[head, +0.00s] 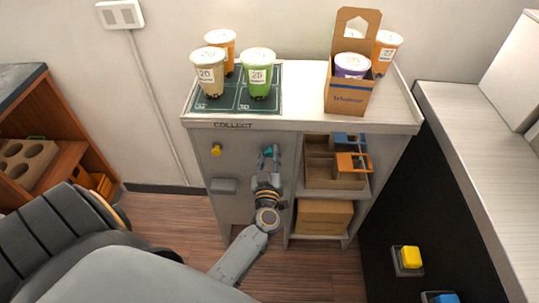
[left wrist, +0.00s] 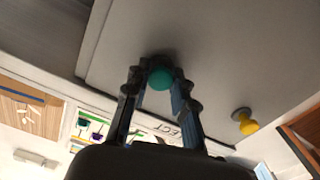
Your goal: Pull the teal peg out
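The teal peg (head: 268,151) has a round knob and sits at the front panel of the white collect cabinet (head: 238,170), under the counter edge. My left gripper (head: 269,152) reaches up to it from below, with one finger on each side. In the left wrist view, the teal knob (left wrist: 160,78) lies between the fingertips, which close in on both its sides. The peg's shaft is hidden behind the knob. The left gripper appears shut on the peg. My right gripper is not in view.
A yellow peg (head: 216,149) and a grey handle (head: 223,186) stick out of the same panel, left of my gripper. Shelves with a cardboard caddy (head: 320,173) and a box (head: 322,217) lie to the right. Filled cups (head: 258,76) stand on the counter above.

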